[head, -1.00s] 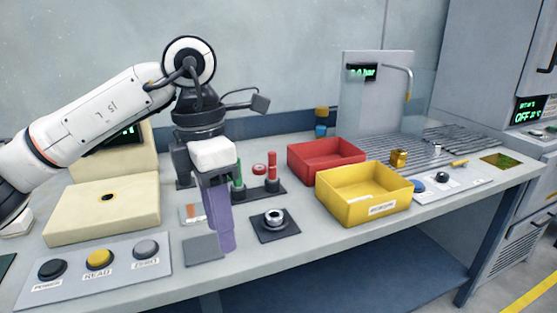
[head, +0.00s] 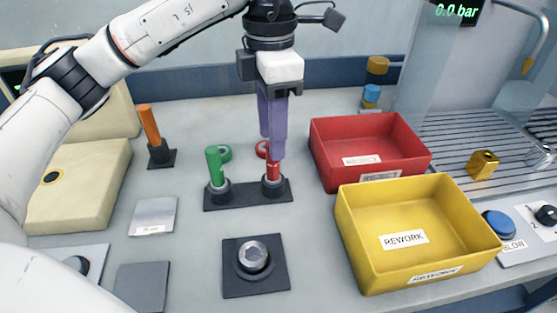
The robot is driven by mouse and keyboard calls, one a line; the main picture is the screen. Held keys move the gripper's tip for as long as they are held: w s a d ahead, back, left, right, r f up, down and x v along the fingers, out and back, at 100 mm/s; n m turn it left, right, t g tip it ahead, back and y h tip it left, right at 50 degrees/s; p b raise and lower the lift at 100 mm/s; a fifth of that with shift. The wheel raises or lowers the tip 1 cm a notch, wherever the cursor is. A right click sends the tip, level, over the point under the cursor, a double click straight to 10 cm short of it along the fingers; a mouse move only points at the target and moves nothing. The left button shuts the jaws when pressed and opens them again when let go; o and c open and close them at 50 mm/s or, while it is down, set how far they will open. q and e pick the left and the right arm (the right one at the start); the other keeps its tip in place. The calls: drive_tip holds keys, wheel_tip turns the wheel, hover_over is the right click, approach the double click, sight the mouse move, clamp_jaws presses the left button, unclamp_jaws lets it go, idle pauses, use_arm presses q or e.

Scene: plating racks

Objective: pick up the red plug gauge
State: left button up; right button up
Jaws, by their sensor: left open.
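The red plug gauge (head: 273,172) stands upright in the right socket of a dark two-place holder (head: 245,196). My left gripper (head: 272,148) is above it, pointing down, with its purple fingers over and around the top of the gauge. The fingers hide the gauge's upper part, and I cannot tell whether they touch it. The left gripper is open. A green plug gauge (head: 215,165) stands tilted slightly in the holder's left socket. My right gripper is not in view.
A red bin (head: 326,163) and a yellow REWORK bin (head: 348,235) stand to the right. A metal ring on a dark pad (head: 277,281) lies in front. An orange-handled gauge (head: 149,124) stands at left.

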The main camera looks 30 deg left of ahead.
sight(273, 164)
use_arm(q)
drive_tip(key=f, duration=0.6)
drive_tip(key=shift+s+d, duration=0.2)
drive_tip(key=shift+s, duration=0.2)
drive_tip(key=shift+w+f, duration=0.1)
drive_tip(key=shift+f, duration=0.25)
drive_tip(key=c, duration=0.9)
